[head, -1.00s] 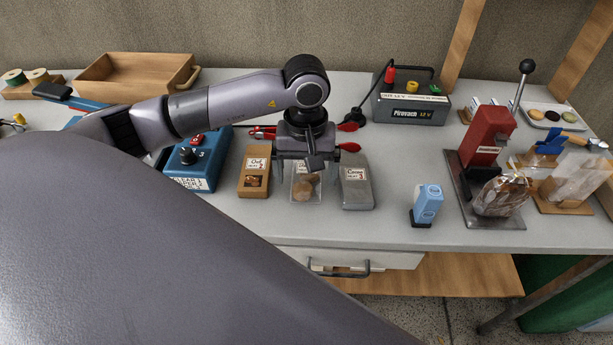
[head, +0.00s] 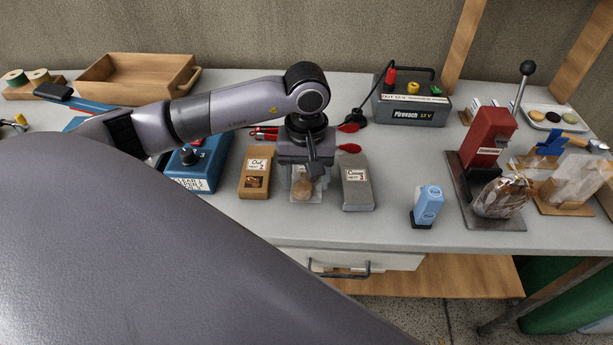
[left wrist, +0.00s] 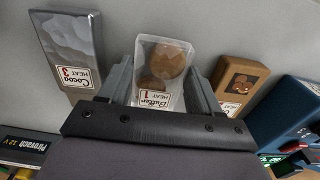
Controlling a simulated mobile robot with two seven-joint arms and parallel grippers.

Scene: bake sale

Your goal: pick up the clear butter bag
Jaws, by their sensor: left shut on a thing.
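The clear butter bag (head: 304,189) stands on the table between two other bags, with round brown cookies showing through it. In the left wrist view the butter bag (left wrist: 163,62) has a label reading "Butter 1". My left gripper (head: 305,172) is above it, pointing down, with a finger on each side of the bag. In the left wrist view the left gripper (left wrist: 160,88) is shut on the bag's sides. The gripper hides the bag's upper part in the head view. My right gripper is not in view.
The brown oat bag (head: 254,180) stands close on the left and the grey cocoa bag (head: 357,188) close on the right. A blue sealer box (head: 200,172) is further left.

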